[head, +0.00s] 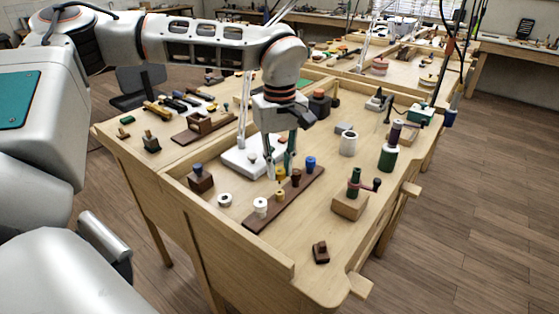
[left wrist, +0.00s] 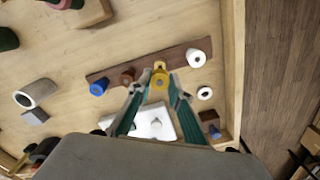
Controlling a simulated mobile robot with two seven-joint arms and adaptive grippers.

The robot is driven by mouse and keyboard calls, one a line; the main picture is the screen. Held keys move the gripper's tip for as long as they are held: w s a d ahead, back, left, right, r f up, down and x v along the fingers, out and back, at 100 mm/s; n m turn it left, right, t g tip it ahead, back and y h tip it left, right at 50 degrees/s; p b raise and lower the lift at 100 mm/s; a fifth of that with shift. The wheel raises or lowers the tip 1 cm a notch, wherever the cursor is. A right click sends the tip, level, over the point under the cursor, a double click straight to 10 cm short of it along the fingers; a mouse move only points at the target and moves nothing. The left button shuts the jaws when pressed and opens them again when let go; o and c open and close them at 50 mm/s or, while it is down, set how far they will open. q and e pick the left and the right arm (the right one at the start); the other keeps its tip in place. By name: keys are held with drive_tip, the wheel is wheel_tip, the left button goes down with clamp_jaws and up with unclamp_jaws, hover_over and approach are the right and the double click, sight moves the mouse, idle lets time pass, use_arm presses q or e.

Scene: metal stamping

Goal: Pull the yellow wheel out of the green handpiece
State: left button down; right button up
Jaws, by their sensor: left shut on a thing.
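The yellow wheel (left wrist: 160,75) is between the fingertips of my left gripper (left wrist: 160,84), which is shut on it. In the head view my left gripper (head: 278,172) points down at the dark brown rack (head: 262,219), with yellow (head: 280,172) showing at its fingertips. I cannot tell whether the wheel still touches the rack. A green handpiece (head: 354,178) stands on a wooden block (head: 349,207) to the right, apart from the gripper, with a dark red knobbed piece at its side. No yellow shows on it. My right gripper is not in view.
The rack also holds a white wheel (head: 260,206), a brown wheel (head: 296,177) and a blue wheel (head: 311,163). A white ring (head: 225,199) and a dark block (head: 201,178) lie left. A green bottle-like piece (head: 387,158) and a pale cup (head: 348,144) stand at the back right.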

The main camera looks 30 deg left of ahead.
use_arm(q)
drive_tip(key=shift+f, duration=0.8)
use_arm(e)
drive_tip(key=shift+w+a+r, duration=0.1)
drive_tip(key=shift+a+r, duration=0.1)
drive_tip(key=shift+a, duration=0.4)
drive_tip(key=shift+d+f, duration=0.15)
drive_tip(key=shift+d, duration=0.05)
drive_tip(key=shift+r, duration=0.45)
use_arm(q)
drive_tip(key=shift+p, duration=0.7)
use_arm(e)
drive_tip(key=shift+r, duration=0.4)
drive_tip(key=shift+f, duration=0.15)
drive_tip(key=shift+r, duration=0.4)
